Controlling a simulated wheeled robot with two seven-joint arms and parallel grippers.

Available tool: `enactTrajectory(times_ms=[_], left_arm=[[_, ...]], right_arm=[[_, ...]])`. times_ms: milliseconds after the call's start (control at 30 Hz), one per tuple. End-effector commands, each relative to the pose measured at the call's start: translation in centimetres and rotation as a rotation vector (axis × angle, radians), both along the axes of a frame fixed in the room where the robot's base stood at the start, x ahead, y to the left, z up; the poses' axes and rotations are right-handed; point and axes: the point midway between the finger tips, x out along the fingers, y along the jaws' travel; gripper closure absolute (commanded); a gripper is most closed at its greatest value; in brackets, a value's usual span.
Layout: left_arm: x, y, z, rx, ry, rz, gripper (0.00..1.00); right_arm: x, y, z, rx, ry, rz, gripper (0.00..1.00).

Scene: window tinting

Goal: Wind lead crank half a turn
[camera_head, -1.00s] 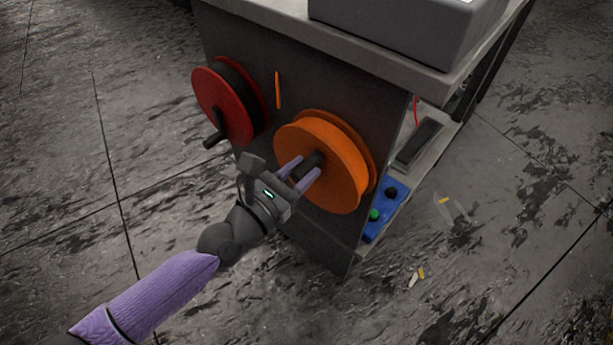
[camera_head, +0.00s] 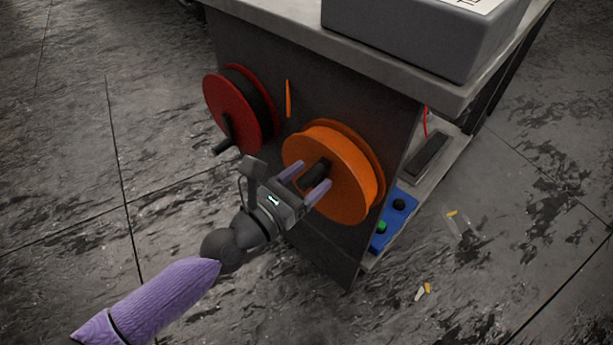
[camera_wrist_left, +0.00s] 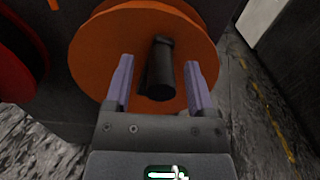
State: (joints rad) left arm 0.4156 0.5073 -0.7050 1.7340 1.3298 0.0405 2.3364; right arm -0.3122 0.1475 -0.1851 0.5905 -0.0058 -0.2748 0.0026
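An orange reel (camera_head: 345,190) with a black crank handle (camera_head: 314,175) is mounted on the dark side panel of a bench. A red reel (camera_head: 232,112) with its own black crank handle (camera_head: 223,146) sits to its left. My left gripper (camera_head: 308,182) is open at the orange reel, its two lilac fingers on either side of the black handle with gaps. The left wrist view shows the handle (camera_wrist_left: 161,78) between the spread fingers (camera_wrist_left: 160,88), with the orange disc (camera_wrist_left: 95,45) behind. My right gripper is not in view.
The bench top (camera_head: 290,25) overhangs the panel and carries a grey box (camera_head: 400,38). A blue block with green and black knobs (camera_head: 398,215) sits on the low shelf at right. Small scraps (camera_head: 422,291) lie on the floor. Floor at left is clear.

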Motion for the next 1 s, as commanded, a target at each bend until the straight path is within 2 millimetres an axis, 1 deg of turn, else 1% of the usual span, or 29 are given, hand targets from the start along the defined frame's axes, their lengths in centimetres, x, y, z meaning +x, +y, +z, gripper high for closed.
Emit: enactTrajectory(times_ms=[167,267,367,500,600,700,800,1000], left_arm=[[0.0,0.0,0.1,-0.001,-0.001,0.000,0.30],[-0.7,0.5,0.0,0.000,0.000,0.000,0.30],[-2.3,1.8,-0.1,0.003,0.002,-0.001,0.30],[-4.9,3.9,-0.4,0.005,0.003,-0.001,0.30],[-6.5,5.1,-0.4,0.005,0.003,-0.002,0.30],[-7.5,5.9,-0.2,0.003,0.003,0.000,0.30],[-7.8,6.1,0.0,0.001,0.001,0.000,0.30],[-7.8,6.1,0.1,-0.001,-0.001,0.000,0.30]], right_arm=[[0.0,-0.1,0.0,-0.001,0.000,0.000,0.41],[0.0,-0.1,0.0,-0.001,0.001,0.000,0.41],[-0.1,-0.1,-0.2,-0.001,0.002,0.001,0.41],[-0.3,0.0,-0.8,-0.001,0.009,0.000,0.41],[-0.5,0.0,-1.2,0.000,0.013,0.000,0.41],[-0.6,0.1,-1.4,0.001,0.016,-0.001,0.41],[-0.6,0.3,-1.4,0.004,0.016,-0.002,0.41],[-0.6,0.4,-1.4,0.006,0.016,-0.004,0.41]])
